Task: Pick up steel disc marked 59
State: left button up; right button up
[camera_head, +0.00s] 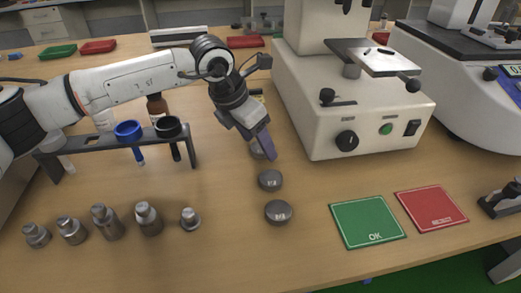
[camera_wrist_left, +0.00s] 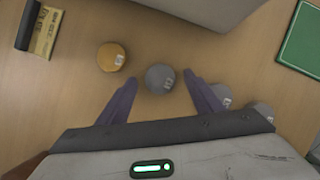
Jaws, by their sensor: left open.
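In the wrist view a grey steel disc (camera_wrist_left: 160,78) lies between the spread fingertips of my left gripper (camera_wrist_left: 160,84), with a gap on each side. Its mark is too small to read. A gold disc (camera_wrist_left: 111,57) lies just left of it. Two more steel discs, one at the right finger (camera_wrist_left: 222,94) and one beyond it (camera_wrist_left: 262,109), lie to the right. In the head view my left gripper (camera_head: 267,153) is open, pointing down, and partly hides one steel disc (camera_head: 257,151). Two steel discs, a middle one (camera_head: 270,180) and a near one (camera_head: 278,211), lie in front.
A white testing machine (camera_head: 352,110) stands right of the discs. A green OK mat (camera_head: 367,239) and a red mat (camera_head: 431,208) lie at front right. A dark rack (camera_head: 105,143) and several steel weights (camera_head: 106,222) stand at left. A yellow-black box (camera_wrist_left: 40,32) lies near the gold disc.

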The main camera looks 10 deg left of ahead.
pick_arm(q)
jog(key=shift+w+f, duration=0.15)
jog(key=shift+f, duration=0.15)
jog(key=shift+r, duration=0.1)
jog(key=c, duration=1.3)
jog(key=shift+c, duration=0.2)
